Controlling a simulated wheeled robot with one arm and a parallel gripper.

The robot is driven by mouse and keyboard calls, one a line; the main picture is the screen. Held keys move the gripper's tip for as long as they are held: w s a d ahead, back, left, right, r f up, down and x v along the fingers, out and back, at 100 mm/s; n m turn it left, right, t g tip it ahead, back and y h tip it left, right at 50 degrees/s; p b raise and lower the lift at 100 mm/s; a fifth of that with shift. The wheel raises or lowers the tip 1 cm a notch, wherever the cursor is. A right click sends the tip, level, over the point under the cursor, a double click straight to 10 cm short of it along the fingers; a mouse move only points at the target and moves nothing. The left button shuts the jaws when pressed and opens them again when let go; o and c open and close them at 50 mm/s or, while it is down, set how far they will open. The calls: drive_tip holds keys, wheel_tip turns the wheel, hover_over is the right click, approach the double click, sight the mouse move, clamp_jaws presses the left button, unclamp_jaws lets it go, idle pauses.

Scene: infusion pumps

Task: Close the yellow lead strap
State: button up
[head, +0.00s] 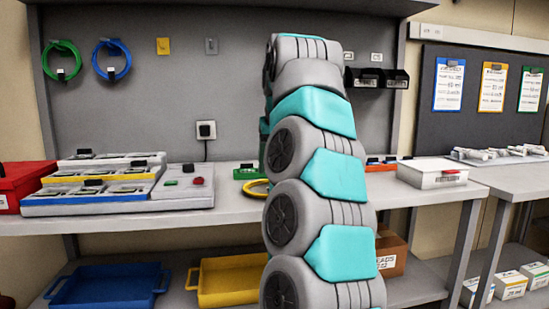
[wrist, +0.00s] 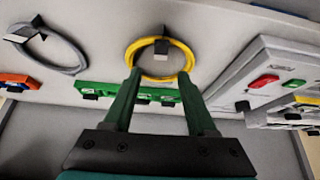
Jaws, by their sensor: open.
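The yellow lead (wrist: 186,67) lies coiled in a ring on the bench in the wrist view. Its dark strap (wrist: 162,46) sits at the ring's far side; a small part of it seems to stand up, but I cannot tell how far it is open. In the head view, part of the yellow coil (head: 256,188) shows at the left edge of my arm, which hides the rest. My gripper (wrist: 160,75) is open and empty, its green fingers apart, pointing toward the near side of the ring. In the head view my arm hides the gripper.
A green tray (wrist: 98,90) with dark clips lies close behind the fingers. A grey coiled lead (wrist: 70,70) with its own strap lies left in the wrist view. A pump (wrist: 285,75) with red and green buttons stands right.

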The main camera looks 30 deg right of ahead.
drive_tip(key=shift+v, duration=0.8)
drive_tip(key=shift+d+r, duration=0.1)
drive_tip(key=shift+r, duration=0.05)
drive_tip(key=shift+s+a, duration=0.1)
drive_tip(key=shift+a, duration=0.1)
idle(0.4)
drive_tip(key=s+a+f+n+g+y, duration=0.1)
drive_tip(key=s+a+f+g, duration=0.1)
drive_tip(key=s+a+f, duration=0.6)
drive_tip(key=s+a+f+n+g, duration=0.15)
drive_tip(key=s+a+f, duration=0.25)
drive_tip(key=s+f, duration=0.45)
drive_tip(key=s+a+f+g, duration=0.2)
drive_tip(key=s+f, duration=0.8)
drive_tip(key=s, duration=0.1)
drive_tip(key=s+a+f+g, duration=0.2)
drive_tip(key=s+f, duration=0.8)
drive_tip(key=shift+s+a, duration=0.3)
drive_tip(key=shift+s, duration=0.05)
